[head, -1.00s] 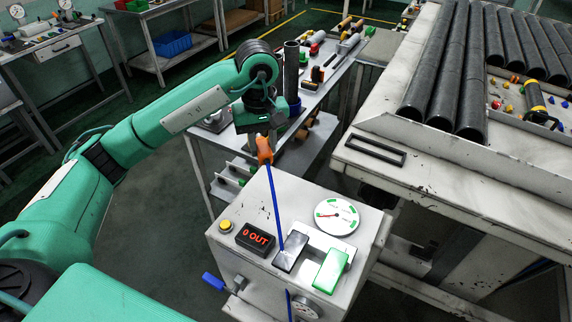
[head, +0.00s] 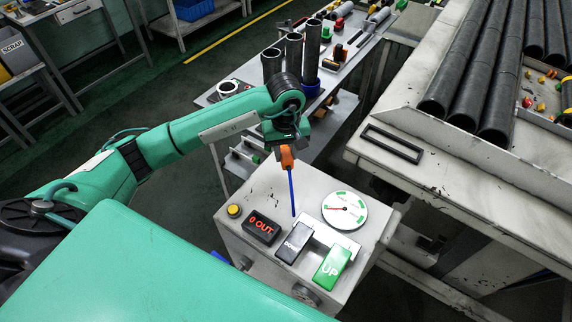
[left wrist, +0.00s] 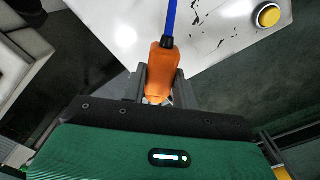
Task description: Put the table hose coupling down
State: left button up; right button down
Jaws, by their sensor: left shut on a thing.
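The hose coupling (head: 287,158) is an orange piece with a thin blue hose (head: 292,192) running down from it. My left gripper (head: 286,147) is shut on it, above the back edge of the grey control box. In the left wrist view the orange coupling (left wrist: 163,72) sits between the two dark fingers, and the blue hose (left wrist: 171,20) leads away over the white box top. The hose's lower end shows in front of the box top in the head view; whether it touches cannot be told. My right gripper is not in view.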

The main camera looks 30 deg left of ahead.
pick_arm(q)
jog(key=p, duration=0.1)
send_over(286, 178)
notch_tip(286, 178, down, 4)
jog(key=shift+w+f, duration=0.1)
notch_tip(286, 178, down, 3)
jog(key=shift+p, duration=0.6)
jog(key=shift+f, duration=0.25)
jog(key=shift+f, duration=0.1)
jog(key=shift+f+b, duration=0.15)
jog(key=shift+b, duration=0.15)
jog(key=o, duration=1.1)
